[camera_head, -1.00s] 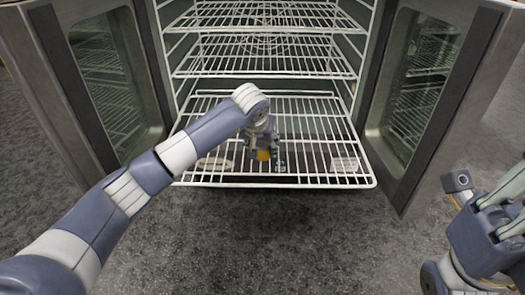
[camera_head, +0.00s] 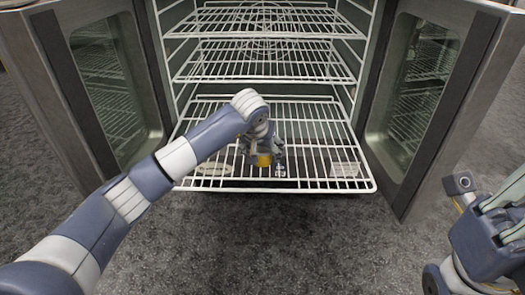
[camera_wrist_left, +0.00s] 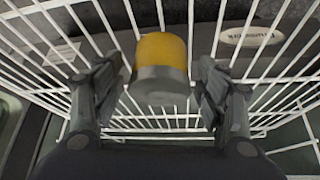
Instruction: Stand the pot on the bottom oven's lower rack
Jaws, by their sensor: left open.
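The pot (camera_head: 263,160), small with a yellow body and a grey part, is at the front middle of the lowest visible oven rack (camera_head: 310,184). In the left wrist view the pot (camera_wrist_left: 160,62) sits between the two fingers, with the rack's white bars around it. Its base contact is hard to make out. My left gripper (camera_head: 262,150) is open around the pot, with a visible gap on each side in the wrist view. The gripper hides part of the pot in the head view. Part of my right arm's end (camera_head: 490,225) shows at the right edge; its finger state is unclear.
Two more wire racks, a middle one (camera_head: 265,76) and an upper one (camera_head: 265,32), lie above. The left door (camera_head: 150,150) and right door (camera_head: 395,180) stand open. The lowest rack is bare on both sides of my gripper. Grey floor (camera_head: 270,245) in front is clear.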

